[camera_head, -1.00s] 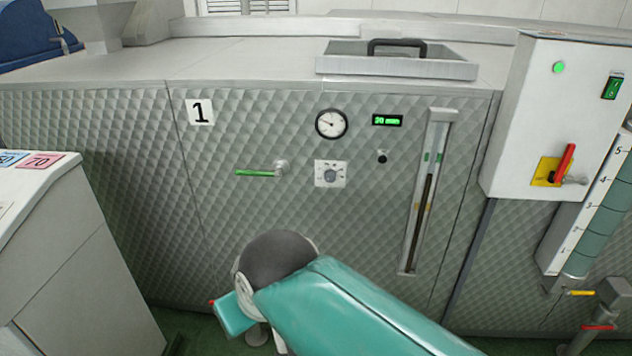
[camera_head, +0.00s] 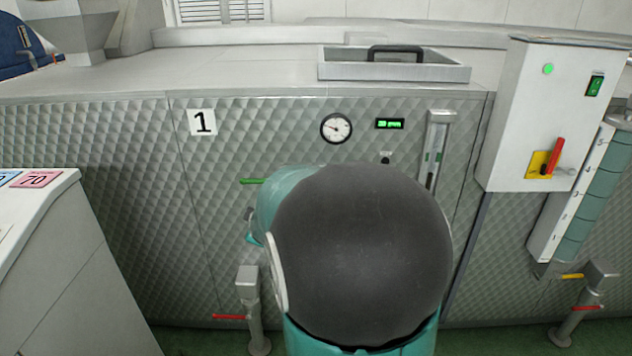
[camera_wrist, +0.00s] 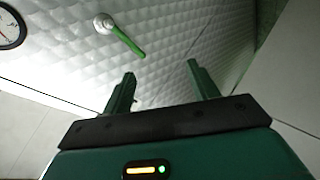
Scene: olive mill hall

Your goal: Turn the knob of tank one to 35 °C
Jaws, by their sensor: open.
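Tank one is the quilted steel front (camera_head: 140,200) with a "1" plate (camera_head: 202,122). A round dial gauge (camera_head: 336,128) is on it, beside a small green-lit display (camera_head: 389,124). A green-handled valve lever (camera_head: 251,181) is partly covered by my arm. In the wrist view my gripper (camera_wrist: 160,69) is open and empty, apart from the panel. The green lever (camera_wrist: 127,40) lies beyond the fingers and part of the gauge (camera_wrist: 10,27) shows at the left edge.
A white control box (camera_head: 545,115) with a red switch handle (camera_head: 556,155) projects at the right. A white cabinet (camera_head: 60,270) stands at the left. Pipes with a red lever (camera_head: 229,317) rise from the floor. A handled lid (camera_head: 395,66) sits on top.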

